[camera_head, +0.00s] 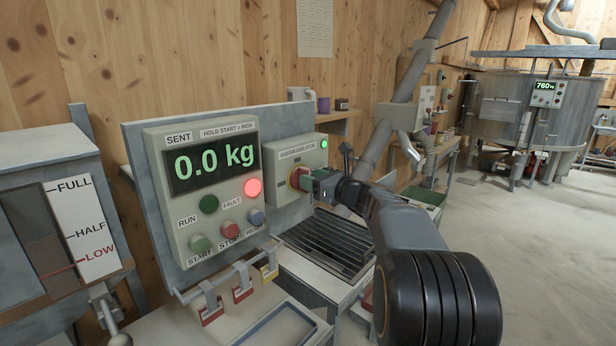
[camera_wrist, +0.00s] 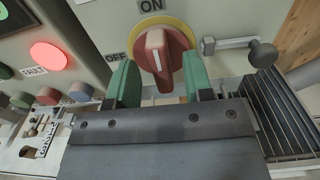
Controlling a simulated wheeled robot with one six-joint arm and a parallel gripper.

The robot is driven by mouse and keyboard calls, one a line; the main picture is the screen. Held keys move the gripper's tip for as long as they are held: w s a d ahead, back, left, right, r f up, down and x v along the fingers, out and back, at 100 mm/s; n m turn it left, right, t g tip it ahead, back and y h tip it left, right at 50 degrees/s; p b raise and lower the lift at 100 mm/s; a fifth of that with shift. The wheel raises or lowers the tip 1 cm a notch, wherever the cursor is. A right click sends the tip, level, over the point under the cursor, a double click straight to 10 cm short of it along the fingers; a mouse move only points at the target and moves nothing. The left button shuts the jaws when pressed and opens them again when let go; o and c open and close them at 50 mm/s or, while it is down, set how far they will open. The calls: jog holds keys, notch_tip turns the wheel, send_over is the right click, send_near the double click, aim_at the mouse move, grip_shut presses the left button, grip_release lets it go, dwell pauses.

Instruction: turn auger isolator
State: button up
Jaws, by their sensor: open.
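The auger isolator is a red rotary knob (camera_head: 297,178) on a yellow disc, on the front of a grey box (camera_head: 285,160). In the wrist view the red knob (camera_wrist: 166,55) fills the top middle, with ON above it and OFF to its left. Its white mark stands nearly upright, towards ON. My gripper (camera_head: 312,185) is at the knob with its jaws open. In the wrist view the green fingers of my gripper (camera_wrist: 158,82) stand either side of the knob's lower part, with gaps visible. Whether either finger touches it I cannot tell.
The control panel (camera_head: 208,150) left of the isolator reads 0.0 kg, with a red fault lamp (camera_head: 253,187) lit. A green lamp (camera_head: 324,144) is lit on the isolator box. A latch with a dark knob (camera_wrist: 262,53) juts out right of the isolator. A grate (camera_head: 330,240) lies below.

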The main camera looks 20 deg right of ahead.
jog(key=shift+x, duration=0.85)
jog(key=shift+c, duration=0.2)
grip_shut()
